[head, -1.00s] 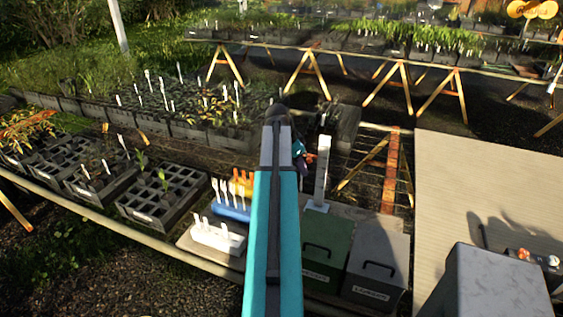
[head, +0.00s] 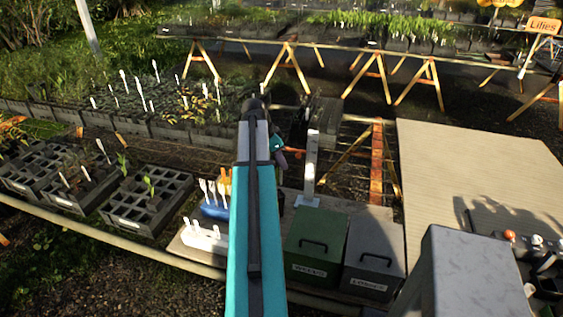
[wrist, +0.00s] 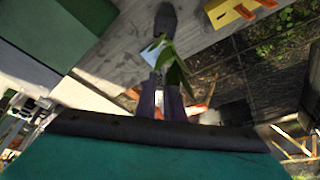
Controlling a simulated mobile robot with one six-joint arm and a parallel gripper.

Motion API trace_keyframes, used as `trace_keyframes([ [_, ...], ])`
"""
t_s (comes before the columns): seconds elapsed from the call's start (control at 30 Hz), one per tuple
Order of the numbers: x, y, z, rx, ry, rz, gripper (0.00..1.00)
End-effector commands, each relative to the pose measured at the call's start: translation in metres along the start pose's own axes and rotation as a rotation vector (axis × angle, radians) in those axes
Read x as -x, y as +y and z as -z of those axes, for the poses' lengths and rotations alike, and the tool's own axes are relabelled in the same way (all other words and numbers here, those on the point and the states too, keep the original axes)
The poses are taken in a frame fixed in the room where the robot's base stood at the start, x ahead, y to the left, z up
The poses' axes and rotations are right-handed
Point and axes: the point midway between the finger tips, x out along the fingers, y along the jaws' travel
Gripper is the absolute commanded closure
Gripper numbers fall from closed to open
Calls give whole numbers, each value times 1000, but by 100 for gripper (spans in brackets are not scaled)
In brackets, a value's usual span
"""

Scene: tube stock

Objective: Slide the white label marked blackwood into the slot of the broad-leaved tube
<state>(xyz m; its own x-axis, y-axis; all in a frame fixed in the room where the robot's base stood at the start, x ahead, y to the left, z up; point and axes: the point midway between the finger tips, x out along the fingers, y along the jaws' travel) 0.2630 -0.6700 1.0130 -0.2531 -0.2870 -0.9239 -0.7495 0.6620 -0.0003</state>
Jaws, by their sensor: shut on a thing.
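My gripper (wrist: 162,80) points down over the bench and its purple fingers are closed in the wrist view. A pale flat piece, seemingly the white label (wrist: 154,48), shows at the fingertips; its writing cannot be read. Broad green leaves (wrist: 177,72) overlap the right finger and partly cover the label. Beyond them is a dark tube (wrist: 165,20), seemingly that plant's, above or on the grey planks. Whether the label touches the tube's slot cannot be told. In the head view my gripper (head: 283,157) is half hidden behind my arm.
White (head: 202,238) and blue (head: 214,211) label racks stand left of my arm. A green box (head: 315,245) and grey box (head: 373,255) stand to the right, behind them a metal upright (head: 311,160). Seedling trays (head: 150,205) lie at left.

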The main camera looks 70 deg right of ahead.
Motion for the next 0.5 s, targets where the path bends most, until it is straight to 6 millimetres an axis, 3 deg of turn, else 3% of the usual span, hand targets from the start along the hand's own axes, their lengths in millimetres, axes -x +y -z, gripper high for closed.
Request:
trace_keyframes([
  [0.5, -18, 0, -6, -1, 0, 0, 100],
])
